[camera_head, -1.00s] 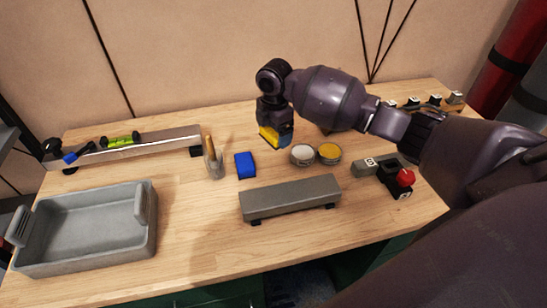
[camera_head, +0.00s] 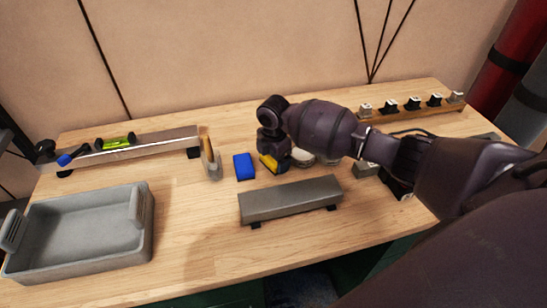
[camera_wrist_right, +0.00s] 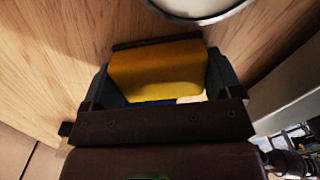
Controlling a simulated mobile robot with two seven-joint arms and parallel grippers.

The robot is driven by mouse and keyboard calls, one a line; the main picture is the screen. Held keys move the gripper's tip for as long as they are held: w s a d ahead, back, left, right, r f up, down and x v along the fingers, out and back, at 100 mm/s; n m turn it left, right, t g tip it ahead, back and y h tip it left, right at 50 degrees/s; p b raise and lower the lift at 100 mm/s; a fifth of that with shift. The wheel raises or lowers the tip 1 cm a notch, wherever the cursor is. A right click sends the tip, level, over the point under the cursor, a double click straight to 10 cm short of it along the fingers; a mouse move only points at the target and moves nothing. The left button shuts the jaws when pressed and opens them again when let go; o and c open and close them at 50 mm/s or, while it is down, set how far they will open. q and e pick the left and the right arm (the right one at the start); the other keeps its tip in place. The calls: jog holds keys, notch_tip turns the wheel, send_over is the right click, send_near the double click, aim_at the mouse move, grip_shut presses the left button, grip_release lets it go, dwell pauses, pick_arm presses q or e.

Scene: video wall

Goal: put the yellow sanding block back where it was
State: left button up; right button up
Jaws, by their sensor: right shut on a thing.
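The yellow sanding block (camera_head: 267,163) is between the fingers of my right gripper (camera_head: 275,165). The block also shows in the right wrist view (camera_wrist_right: 155,72), with a dark finger on either side. My right gripper is shut on it and points down, low over the table between the blue block (camera_head: 244,166) and the round tins (camera_head: 303,158). I cannot tell whether the yellow block touches the table. My right gripper and arm hide part of the tins. My left gripper is not in view.
A long grey bar (camera_head: 290,200) on dark feet stands in front of the gripper. A brush in a holder (camera_head: 211,163) stands left of the blue block. A grey tray (camera_head: 75,262) is at the front left. A metal rail with a level (camera_head: 115,143) lies behind it.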

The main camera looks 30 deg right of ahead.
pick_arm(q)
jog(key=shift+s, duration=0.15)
pick_arm(e)
jog(key=shift+f, duration=0.15)
jog(key=o, duration=0.8)
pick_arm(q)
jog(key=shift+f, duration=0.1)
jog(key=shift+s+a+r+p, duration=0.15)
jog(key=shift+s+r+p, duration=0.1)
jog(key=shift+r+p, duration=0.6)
pick_arm(e)
notch_tip(320, 180, up, 12)
jog(key=shift+r, duration=0.2)
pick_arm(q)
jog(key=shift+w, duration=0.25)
